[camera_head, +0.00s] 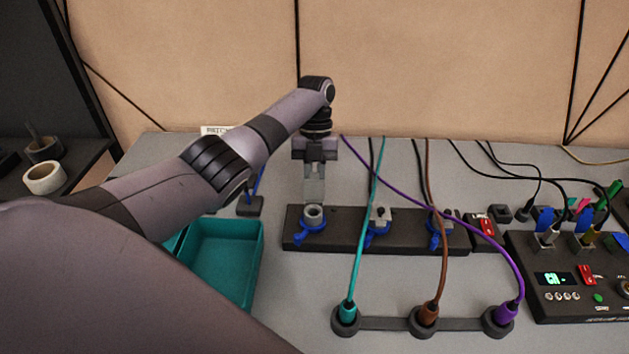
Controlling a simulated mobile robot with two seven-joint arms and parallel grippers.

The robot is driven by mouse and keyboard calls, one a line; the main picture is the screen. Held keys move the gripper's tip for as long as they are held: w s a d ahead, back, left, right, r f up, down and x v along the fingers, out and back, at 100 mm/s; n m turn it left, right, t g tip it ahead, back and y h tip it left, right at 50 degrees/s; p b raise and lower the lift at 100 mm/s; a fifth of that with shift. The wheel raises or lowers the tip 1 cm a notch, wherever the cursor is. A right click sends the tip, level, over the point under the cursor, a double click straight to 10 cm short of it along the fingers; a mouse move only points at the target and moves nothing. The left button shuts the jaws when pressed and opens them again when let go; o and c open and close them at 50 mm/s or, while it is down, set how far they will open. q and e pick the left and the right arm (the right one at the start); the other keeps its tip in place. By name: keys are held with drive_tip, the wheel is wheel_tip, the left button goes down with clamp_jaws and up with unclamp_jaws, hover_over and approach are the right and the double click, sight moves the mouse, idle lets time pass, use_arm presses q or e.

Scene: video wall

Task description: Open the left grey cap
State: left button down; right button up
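A dark strip (345,241) on the grey table carries three sockets with blue parts. The left socket (314,214) shows a light grey round rim with a blue lever (308,234) below it. My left gripper (314,180) points down right behind and above this rim. Grey material shows between or at its fingers; I cannot tell whether that is the left grey cap or the fingers themselves, nor whether they are closed. The middle socket has a grey cap (380,216), and the right one a similar cap (439,222), partly behind a purple cable. My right gripper is out of view.
Teal (351,286), brown (442,260) and purple (512,269) cables cross in front of the strip to a dark holder (385,324). A teal bin (252,275) stands left. A black control box (567,302) with plugs stands right. A beige wall is behind.

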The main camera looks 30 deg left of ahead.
use_arm(q)
drive_tip(key=c, duration=1.2)
unclamp_jaws()
drive_tip(key=shift+f, duration=0.1)
drive_tip(key=shift+b+v, duration=0.75)
drive_tip(key=shift+v, duration=2.85)
drive_tip(key=shift+s, duration=0.1)
